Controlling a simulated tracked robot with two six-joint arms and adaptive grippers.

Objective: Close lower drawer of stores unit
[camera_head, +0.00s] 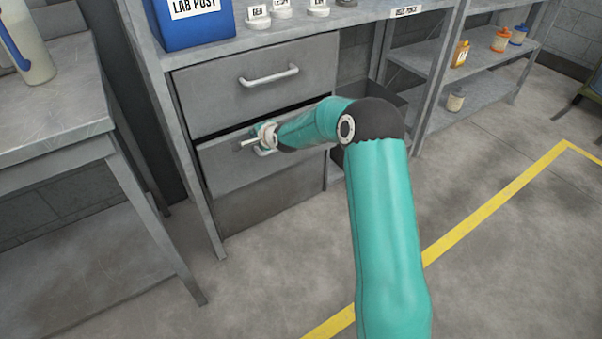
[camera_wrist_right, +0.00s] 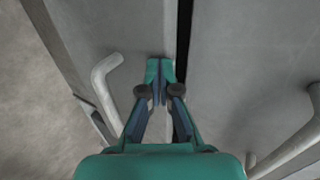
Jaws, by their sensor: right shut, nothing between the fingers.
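The stores unit's lower drawer (camera_head: 222,168) is a grey front under the upper drawer (camera_head: 225,95). It stands partly out, with a dark gap along its top edge. My right gripper (camera_head: 250,143) is shut and empty at the upper part of this front, partly hiding the drawer's handle. In the right wrist view, the gripper (camera_wrist_right: 158,75) points at the lower drawer front (camera_wrist_right: 135,30), between its bent handle (camera_wrist_right: 105,85) and the dark gap. Whether the fingertips touch the front cannot be told. My left gripper is not in view.
A metal workbench (camera_head: 60,110) stands at the left. A blue LAB POST box (camera_head: 195,22) sits on the unit's top. Shelves (camera_head: 480,75) with small containers stand at the right. The floor (camera_head: 480,270) in front is open, with a yellow line.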

